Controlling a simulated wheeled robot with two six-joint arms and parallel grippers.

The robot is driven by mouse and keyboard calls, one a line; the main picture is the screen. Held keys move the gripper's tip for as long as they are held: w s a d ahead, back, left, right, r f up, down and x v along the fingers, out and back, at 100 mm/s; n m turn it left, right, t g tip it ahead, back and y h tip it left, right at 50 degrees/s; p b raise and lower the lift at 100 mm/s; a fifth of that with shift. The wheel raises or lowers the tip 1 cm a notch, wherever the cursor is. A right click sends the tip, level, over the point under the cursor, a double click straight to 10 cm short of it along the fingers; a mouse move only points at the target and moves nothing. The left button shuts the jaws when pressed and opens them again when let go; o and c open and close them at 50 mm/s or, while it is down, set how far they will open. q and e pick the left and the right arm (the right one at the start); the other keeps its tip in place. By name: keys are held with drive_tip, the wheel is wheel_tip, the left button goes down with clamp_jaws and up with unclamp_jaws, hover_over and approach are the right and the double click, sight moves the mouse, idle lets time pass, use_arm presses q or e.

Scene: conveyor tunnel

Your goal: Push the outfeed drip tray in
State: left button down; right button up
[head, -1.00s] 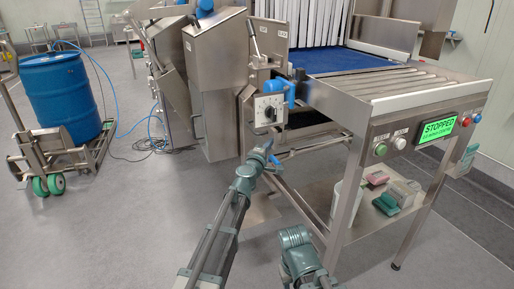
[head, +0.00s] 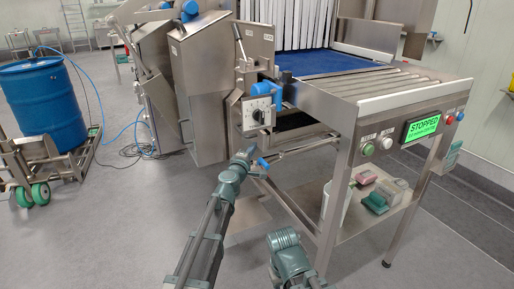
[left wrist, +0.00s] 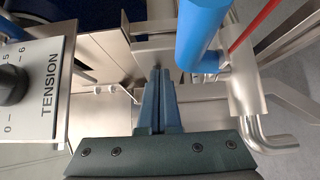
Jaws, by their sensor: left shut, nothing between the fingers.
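The outfeed drip tray appears to be the steel piece (head: 300,146) low under the roller outfeed, below a dark opening; how far it sticks out is hard to tell. My left gripper (head: 246,155) is just to its left in the head view, below the tension dial. In the left wrist view the left fingers (left wrist: 157,85) are shut and empty, pointing at a steel plate (left wrist: 153,50). Whether they touch it I cannot tell. A bent steel tube (left wrist: 268,140) lies right of the fingers. Only a teal part of my right arm shows; its gripper does not.
The tension dial (head: 258,113) and a blue handle (head: 268,92) sit close above the left gripper; a blue cylinder (left wrist: 200,35) is near the fingers. The outfeed frame's leg (head: 334,200) and lower shelf (head: 350,226) stand right. Open floor lies left, towards a blue drum (head: 42,105).

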use_arm(q)
drive_tip(key=a+v, duration=0.1)
drive_tip(key=v, duration=1)
drive_tip(key=s+d+f+m+g+h, duration=0.3)
drive_tip(key=s+d+f+m+g, duration=0.2)
drive_tip(key=s+f+m+g, duration=0.55)
drive_tip(key=s+a+f+m+g+y, duration=0.5)
drive_tip(key=s+a+f+g+y, duration=0.15)
drive_tip(key=s+a+f, duration=0.7)
drive_tip(key=s+d+r+m+y, duration=0.25)
drive_tip(key=s+d, duration=0.55)
drive_tip(key=d, duration=0.4)
wheel_tip(320, 180, up, 32)
drive_tip(key=p, duration=3.2)
drive_tip(key=shift+m+g, duration=0.3)
drive_tip(key=shift+m, duration=0.1)
